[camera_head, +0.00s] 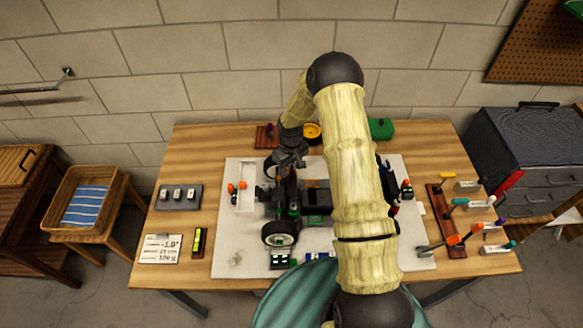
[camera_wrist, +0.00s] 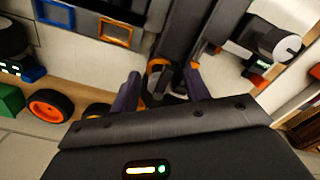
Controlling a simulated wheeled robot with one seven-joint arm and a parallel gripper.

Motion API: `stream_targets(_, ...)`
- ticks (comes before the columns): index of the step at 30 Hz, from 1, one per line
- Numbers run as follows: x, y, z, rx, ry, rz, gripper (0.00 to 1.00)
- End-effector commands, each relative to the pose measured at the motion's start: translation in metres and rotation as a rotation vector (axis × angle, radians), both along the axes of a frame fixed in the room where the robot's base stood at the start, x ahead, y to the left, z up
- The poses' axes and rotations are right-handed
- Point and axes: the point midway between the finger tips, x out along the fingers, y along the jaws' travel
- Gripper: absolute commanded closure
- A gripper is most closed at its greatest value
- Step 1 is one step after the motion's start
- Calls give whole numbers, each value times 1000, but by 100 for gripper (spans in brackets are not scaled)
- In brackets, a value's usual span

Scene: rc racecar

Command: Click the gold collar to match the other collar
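The racecar (camera_head: 315,200) sits on a pale mat in the middle of the bench, partly hidden by my arm. In the wrist view, a gold-orange collar (camera_wrist: 157,67) sits around a dark shaft between my fingertips. A second small orange-gold piece (camera_wrist: 194,65) shows by the right fingertip; I cannot tell whether it is the other collar. My gripper (camera_wrist: 162,78) is open, its two purple-grey fingers on either side of the collar with a visible gap at the left. Contact cannot be made out. In the head view my gripper (camera_head: 287,160) is over the car's far left part, mostly hidden.
The mat (camera_head: 240,262) has a white tray (camera_head: 245,198) at its left. A tool rack (camera_head: 450,238) stands at the right, a green box (camera_head: 381,128) and yellow-orange round item (camera_head: 312,131) at the back. A card (camera_head: 161,249) and level (camera_head: 198,241) lie front left.

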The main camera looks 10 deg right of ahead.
Motion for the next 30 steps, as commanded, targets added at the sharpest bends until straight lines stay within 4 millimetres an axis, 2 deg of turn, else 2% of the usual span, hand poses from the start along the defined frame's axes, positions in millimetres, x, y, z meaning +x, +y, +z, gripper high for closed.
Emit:
stream_targets(9,-1,0,0,-1,3,0,51)
stream_targets(14,0,0,9,-1,1,0,51)
stream_targets(20,0,1,37,-2,-1,1,51)
stream_targets(30,0,0,102,-2,-2,0,51)
